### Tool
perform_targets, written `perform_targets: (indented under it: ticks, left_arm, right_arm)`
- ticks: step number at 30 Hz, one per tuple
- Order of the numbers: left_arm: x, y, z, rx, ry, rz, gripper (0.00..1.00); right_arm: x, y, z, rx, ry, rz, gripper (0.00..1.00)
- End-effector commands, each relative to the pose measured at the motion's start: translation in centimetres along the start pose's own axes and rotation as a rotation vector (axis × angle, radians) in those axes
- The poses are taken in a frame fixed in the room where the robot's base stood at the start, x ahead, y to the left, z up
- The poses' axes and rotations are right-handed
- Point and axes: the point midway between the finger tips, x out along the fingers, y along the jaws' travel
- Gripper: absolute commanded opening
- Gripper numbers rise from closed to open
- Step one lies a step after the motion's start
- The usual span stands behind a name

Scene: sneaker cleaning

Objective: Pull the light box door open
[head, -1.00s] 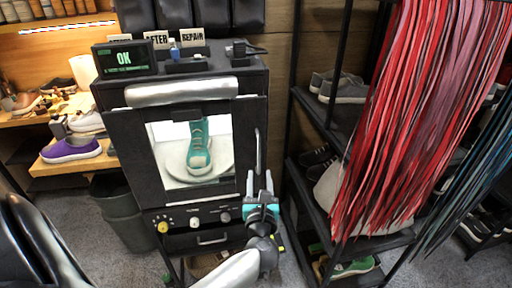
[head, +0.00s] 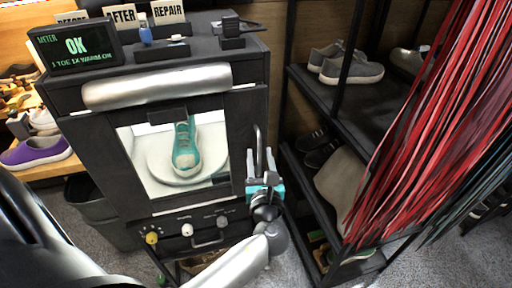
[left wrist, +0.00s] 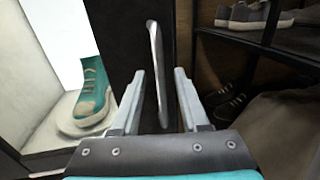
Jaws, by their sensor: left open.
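The light box (head: 180,215) is a black cabinet with its door shut. A bright window (head: 137,150) in the door shows a teal sneaker (head: 186,147) on a round white stand. The vertical metal door handle (head: 257,137) is on the door's right edge. My left gripper (head: 260,152) is open at the handle's lower part. In the left wrist view the handle (left wrist: 155,60) stands between the two spread fingers (left wrist: 159,72), with a gap on each side. The teal sneaker (left wrist: 92,92) also shows there at left. My right gripper is out of view.
A dark shelf rack (head: 335,95) with grey shoes stands close to the right, with red hanging strips (head: 440,120) beyond. A meter reading OK (head: 75,46) and small signs sit on the box. A grey bin (head: 95,205) stands at left.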

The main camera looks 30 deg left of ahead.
Motion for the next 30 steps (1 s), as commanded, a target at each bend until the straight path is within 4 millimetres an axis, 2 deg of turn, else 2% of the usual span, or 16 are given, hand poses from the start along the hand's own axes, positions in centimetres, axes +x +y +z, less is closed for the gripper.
perform_targets:
  ticks: [12, 24, 30]
  left_arm:
    - [-0.29, -0.13, 0.01, 0.000, 0.000, 0.001, 0.45]
    - [-0.26, -0.13, 0.01, 0.000, 0.000, 0.001, 0.01]
    - [-0.25, -0.12, 0.02, 0.000, 0.000, 0.001, 0.00]
  right_arm:
    - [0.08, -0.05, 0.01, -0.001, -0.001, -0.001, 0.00]
    - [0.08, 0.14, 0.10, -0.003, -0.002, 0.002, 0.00]
    - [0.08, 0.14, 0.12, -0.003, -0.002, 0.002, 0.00]
